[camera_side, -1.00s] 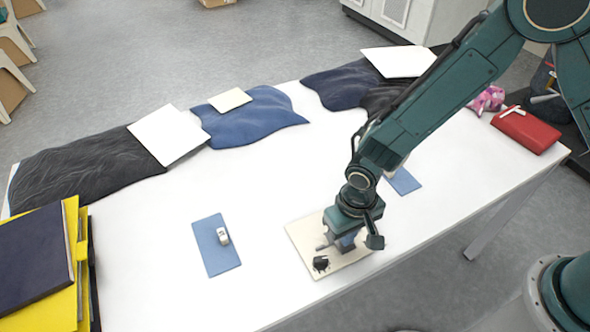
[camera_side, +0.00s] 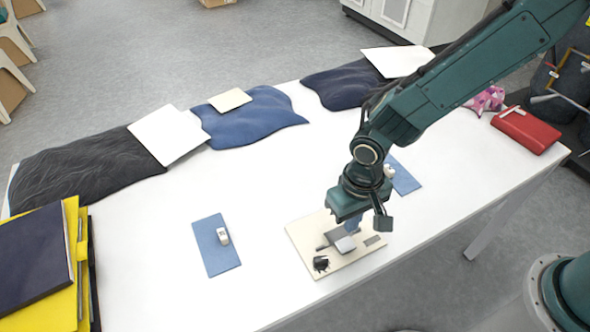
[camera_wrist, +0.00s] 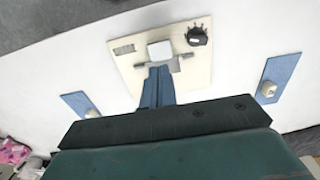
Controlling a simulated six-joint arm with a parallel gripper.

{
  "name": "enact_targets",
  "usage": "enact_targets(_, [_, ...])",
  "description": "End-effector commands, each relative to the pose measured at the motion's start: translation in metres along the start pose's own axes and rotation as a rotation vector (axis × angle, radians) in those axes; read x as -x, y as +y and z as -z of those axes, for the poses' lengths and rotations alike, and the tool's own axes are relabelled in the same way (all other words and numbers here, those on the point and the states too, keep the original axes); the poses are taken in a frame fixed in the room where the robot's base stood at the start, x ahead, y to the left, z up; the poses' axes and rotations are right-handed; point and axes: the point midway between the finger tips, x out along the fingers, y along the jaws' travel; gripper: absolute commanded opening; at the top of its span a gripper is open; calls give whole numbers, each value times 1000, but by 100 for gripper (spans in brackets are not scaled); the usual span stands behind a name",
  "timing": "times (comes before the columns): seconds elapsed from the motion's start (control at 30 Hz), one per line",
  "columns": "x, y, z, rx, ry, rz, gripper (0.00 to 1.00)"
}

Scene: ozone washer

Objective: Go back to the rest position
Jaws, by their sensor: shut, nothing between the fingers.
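My gripper (camera_side: 351,228) points down above the cream board (camera_side: 305,240) near the table's front edge. Its blue fingers (camera_wrist: 157,88) are together with nothing between them, and in the wrist view they reach toward a small white square part (camera_wrist: 160,52) on the board. That white part also shows in the side view (camera_side: 345,244), just below the fingers. Whether the fingertips touch it I cannot tell. A black knob-like part (camera_side: 321,263) sits at the board's left corner, and a grey strip (camera_side: 372,240) lies at its right.
Blue mats with small white parts lie left (camera_side: 212,262) and behind right (camera_side: 405,181) of the board. A yellow folder stack (camera_side: 68,300), dark cloths (camera_side: 80,165), a blue cloth (camera_side: 250,125) and a red box (camera_side: 526,130) line the table (camera_side: 160,235). The table's middle is clear.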

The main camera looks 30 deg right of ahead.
Motion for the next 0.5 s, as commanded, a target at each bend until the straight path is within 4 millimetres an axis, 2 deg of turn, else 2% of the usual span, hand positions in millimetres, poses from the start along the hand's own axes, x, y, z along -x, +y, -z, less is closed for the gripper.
enact_targets(0.5, [6, 1, 0, 0, 1, 1, 0])
